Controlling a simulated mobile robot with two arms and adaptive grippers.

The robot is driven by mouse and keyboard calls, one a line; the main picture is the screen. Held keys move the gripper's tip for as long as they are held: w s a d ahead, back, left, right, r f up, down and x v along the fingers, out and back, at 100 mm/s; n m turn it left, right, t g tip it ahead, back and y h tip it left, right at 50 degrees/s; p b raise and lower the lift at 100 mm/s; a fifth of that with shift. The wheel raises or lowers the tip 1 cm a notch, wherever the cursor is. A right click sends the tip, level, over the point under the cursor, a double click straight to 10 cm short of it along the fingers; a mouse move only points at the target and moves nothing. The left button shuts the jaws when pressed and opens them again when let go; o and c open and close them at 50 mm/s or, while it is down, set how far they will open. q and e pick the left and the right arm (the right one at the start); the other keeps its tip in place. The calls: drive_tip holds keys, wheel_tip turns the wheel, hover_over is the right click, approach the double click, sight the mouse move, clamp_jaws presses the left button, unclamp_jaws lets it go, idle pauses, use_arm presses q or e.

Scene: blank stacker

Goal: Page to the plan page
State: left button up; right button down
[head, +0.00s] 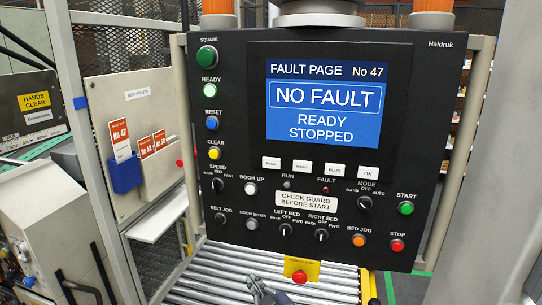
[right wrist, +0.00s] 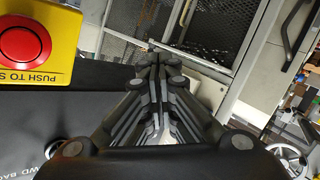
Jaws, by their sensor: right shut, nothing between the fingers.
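The black control panel (head: 232,130) fills the middle of the head view. Its blue screen (head: 323,145) reads "FAULT PAGE No 47", "NO FAULT", "READY STOPPED". Below the screen is a row of white keys: the PAGE key (head: 271,163), a second key that looks like MINUS (head: 302,166), the PLUS key (head: 334,169) and the OK key (head: 367,172). My right gripper (head: 262,289) is low in front of the rollers, below the panel and well under the keys. Its fingers (right wrist: 152,58) are together and empty in the right wrist view. My left gripper is not in view.
A red push stop on a yellow plate (head: 301,265) hangs under the panel, close to my right gripper; its button (right wrist: 28,45) shows in the wrist view. Knobs and coloured buttons surround the keys. Red cards (head: 119,131) hang at left. Rollers (head: 215,272) lie below.

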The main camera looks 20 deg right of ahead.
sight(269, 168)
drive_tip(key=s+a+r+t+y+p, duration=0.1)
drive_tip(key=s+r+t, duration=0.2)
drive_tip(key=r, duration=1.3)
drive_tip(key=s+r+n+t+p, duration=0.1)
drive_tip(key=s+r, duration=0.3)
drive_tip(key=r, duration=1.2)
drive_tip(key=shift+s+a+r+t+y+p, duration=0.15)
drive_tip(key=shift+a+r+t+y+p, duration=0.3)
drive_tip(key=shift+t, duration=0.45)
drive_tip(key=shift+f, duration=0.1)
drive_tip(key=shift+w+d, duration=0.85)
drive_tip(key=shift+w, duration=0.35)
drive_tip(key=shift+w+d, duration=0.8)
drive_tip(key=shift+w, duration=0.45)
drive_tip(key=shift+w+d, duration=0.85)
drive_tip(key=shift+w, duration=0.35)
drive_tip(key=shift+w+d, duration=0.25)
drive_tip(key=shift+w, duration=0.1)
